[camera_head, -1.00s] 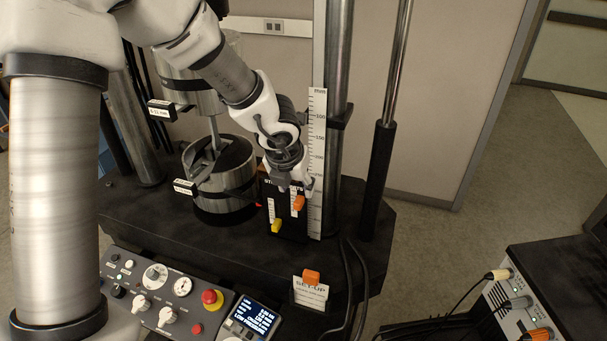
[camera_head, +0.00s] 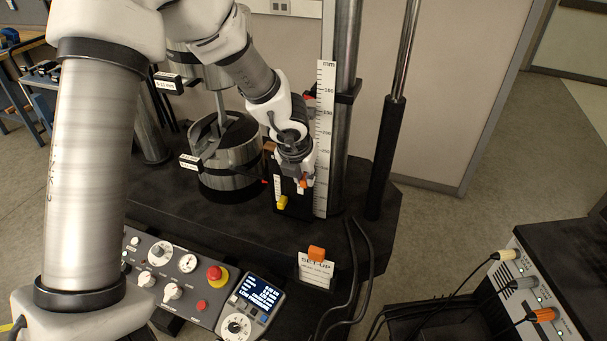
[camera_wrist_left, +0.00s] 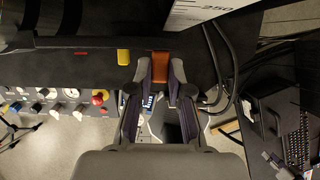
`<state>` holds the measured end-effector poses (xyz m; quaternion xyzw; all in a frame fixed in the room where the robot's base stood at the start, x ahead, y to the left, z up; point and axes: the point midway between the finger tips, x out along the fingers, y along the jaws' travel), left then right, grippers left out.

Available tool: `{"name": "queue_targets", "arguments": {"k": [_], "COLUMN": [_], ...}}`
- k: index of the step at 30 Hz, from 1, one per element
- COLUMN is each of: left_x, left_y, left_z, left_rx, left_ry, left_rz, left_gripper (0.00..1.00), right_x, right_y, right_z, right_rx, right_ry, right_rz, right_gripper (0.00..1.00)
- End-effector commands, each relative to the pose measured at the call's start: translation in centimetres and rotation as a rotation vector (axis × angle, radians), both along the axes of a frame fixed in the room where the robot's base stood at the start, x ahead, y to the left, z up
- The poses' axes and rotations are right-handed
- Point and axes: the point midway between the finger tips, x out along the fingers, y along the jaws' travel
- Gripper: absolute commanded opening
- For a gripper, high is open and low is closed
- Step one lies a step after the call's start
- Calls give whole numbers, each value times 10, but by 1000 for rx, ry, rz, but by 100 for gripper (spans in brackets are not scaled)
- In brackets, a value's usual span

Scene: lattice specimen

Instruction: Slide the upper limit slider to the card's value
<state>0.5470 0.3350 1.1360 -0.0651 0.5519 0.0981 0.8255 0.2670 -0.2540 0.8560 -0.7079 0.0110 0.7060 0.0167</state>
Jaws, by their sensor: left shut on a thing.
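The orange slider (camera_head: 303,183) sits on the dark slider plate (camera_head: 295,207) beside the upright millimetre scale (camera_head: 322,185). My left gripper (camera_head: 301,179) reaches down to it and partly hides it in the head view. In the left wrist view the orange slider (camera_wrist_left: 160,69) lies between the two fingertips (camera_wrist_left: 160,76), which are shut on it. A yellow slider (camera_head: 283,202) sits lower and to the left on the same plate. The set-up card (camera_head: 315,272) stands in front, with an orange clip on top; its value is too small to read. My right gripper is not seen.
Metal columns (camera_head: 345,130) stand just behind the scale. The specimen fixture (camera_head: 228,160) is to the left. A control panel (camera_head: 170,280) with knobs and a red stop button is in front. Black cables (camera_head: 362,255) loop right of the card.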

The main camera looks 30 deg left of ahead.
Motion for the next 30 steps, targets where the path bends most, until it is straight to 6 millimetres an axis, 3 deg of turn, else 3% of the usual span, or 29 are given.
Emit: {"name": "queue_targets", "arguments": {"k": [6, 12, 13, 15, 30], "left_x": [2, 3, 3, 3, -1], "left_y": [0, 0, 0, 0, 0], "left_z": [-22, -19, -19, -19, -13], "left_rx": [0, 0, 0, 0, 0], "left_ry": [-5, -7, -7, -7, -3], "left_rz": [0, -1, -1, -1, 0], "left_gripper": [0, 0, 22, 47, 48], "right_x": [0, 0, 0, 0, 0], "right_y": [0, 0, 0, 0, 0], "right_z": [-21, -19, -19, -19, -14], "right_rx": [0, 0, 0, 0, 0], "right_ry": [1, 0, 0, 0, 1], "right_rz": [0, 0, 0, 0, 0], "right_gripper": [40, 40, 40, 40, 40]}}
